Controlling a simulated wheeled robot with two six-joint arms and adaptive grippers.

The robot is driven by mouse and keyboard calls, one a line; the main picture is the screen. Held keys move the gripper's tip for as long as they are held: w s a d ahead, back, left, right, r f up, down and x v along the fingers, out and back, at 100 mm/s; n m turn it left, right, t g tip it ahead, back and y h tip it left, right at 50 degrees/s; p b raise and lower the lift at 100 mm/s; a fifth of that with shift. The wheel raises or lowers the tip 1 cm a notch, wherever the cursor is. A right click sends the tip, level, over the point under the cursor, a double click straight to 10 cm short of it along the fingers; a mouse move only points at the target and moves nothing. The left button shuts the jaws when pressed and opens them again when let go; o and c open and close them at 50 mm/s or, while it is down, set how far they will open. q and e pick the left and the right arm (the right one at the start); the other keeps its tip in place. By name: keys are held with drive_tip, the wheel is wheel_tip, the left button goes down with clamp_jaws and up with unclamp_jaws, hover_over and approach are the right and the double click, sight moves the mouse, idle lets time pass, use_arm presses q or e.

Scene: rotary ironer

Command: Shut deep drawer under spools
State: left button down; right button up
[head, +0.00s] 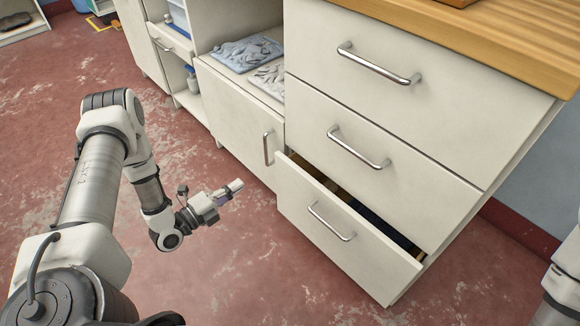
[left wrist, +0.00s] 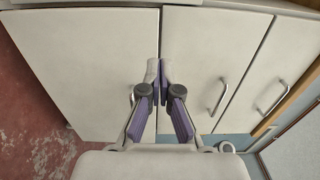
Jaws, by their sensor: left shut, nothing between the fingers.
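The deep bottom drawer (head: 370,258) of the white cabinet stands partly open in the head view. A dark gap shows along its top edge, with some dark contents inside. Its bar handle (head: 330,222) is on the front. My left gripper (head: 238,186) is to the left of the drawer, apart from it, over the floor in front of a cabinet door. It is shut and empty; its fingertips also meet in the left wrist view (left wrist: 158,72), before white cabinet fronts. No spools can be made out. My right gripper is out of view.
Two shut drawers with handles (head: 358,148) (head: 378,64) sit above the open one, under a wooden top (head: 490,38). A door with a handle (head: 268,148) is left of the drawers, below folded cloths (head: 246,52). The red floor (head: 240,270) before the drawer is clear.

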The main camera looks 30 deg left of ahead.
sight(281, 159)
use_arm(q)
drive_tip(key=b+x, duration=0.2)
drive_tip(key=x, duration=0.2)
drive_tip(key=b+x, duration=0.2)
drive_tip(key=x, duration=0.2)
drive_tip(key=f+b+x, duration=0.1)
drive_tip(key=b+x, duration=0.1)
drive_tip(key=x, duration=0.2)
drive_tip(key=shift+d, duration=0.15)
drive_tip(key=shift+w+d+r, duration=0.2)
drive_tip(key=shift+w, duration=0.45)
